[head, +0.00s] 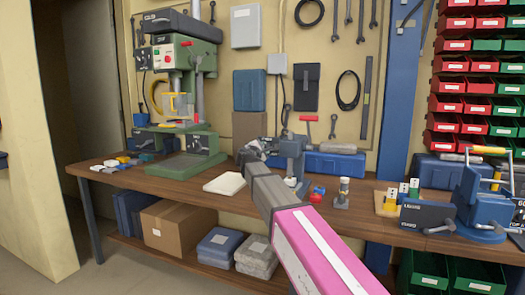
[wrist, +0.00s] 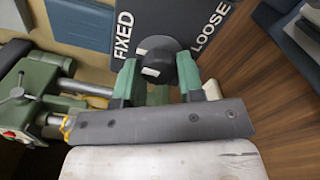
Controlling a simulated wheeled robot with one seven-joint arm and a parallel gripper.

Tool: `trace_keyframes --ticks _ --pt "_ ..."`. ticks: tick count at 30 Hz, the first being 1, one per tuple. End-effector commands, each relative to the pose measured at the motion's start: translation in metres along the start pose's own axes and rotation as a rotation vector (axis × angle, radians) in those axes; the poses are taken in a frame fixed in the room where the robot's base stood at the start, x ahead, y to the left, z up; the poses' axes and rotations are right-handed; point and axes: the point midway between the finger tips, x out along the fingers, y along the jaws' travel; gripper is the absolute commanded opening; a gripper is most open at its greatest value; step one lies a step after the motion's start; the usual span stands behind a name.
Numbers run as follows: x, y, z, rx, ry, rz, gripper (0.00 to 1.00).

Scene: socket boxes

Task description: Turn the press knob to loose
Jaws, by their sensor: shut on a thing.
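In the wrist view, a black knob (wrist: 160,69) on a dark disc stands on a dark panel (wrist: 172,18). The panel reads FIXED on the left and LOOSE on the right. A white mark shows on the knob's left part, on the FIXED side. My gripper (wrist: 159,80), with green fingers, is shut on the knob, one finger on each side. In the head view my gripper (head: 252,152) is at the far end of my pink and grey arm, over the bench. There the knob it holds cannot be made out.
A green drill press (head: 185,85) stands left of my gripper on the wooden bench (head: 110,176). A dark lettered panel (head: 427,214) and a blue device (head: 480,195) stand farther right.

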Motion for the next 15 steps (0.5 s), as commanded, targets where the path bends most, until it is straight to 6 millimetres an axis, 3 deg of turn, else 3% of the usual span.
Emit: trace_keyframes --ticks 15 --pt "-0.0003 0.0003 0.0004 0.409 -0.001 -0.001 0.12"
